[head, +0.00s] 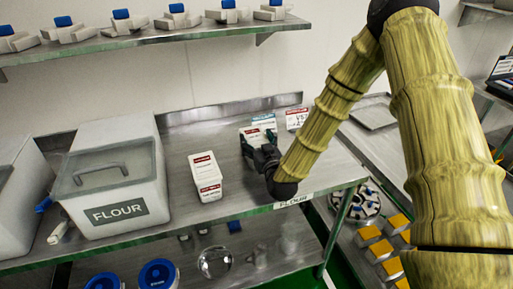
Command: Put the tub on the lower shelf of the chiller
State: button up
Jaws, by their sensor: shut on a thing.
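My gripper (259,143) is over the right part of the steel flour shelf, its dark fingers around a small white container (250,132) with a red and green label. It is shut on this container, which is partly hidden by the fingers; I cannot tell if it is the tub or if it touches the shelf. Two round containers with blue lids (158,273) stand on the level below, cut off by the picture's lower edge. No chiller can be made out.
A white carton with a red label (207,178) stands left of my gripper. A large flour bin (112,185) is further left. Label cards (297,118) stand behind. A metal tray (374,113) lies at right. An upper shelf (150,38) holds several blue-topped items.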

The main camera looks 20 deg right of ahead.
jog(key=shift+r, duration=0.1)
jog(key=shift+r+b, duration=0.55)
jog(key=shift+r, duration=1.05)
jog(key=s+a, duration=0.1)
jog(key=s, duration=0.4)
jog(key=s+a+r+p, duration=0.1)
jog(key=s, duration=0.4)
jog(key=s+a, duration=0.2)
jog(key=s, duration=0.3)
jog(key=shift+s+r, duration=0.2)
jog(key=shift+r, duration=0.15)
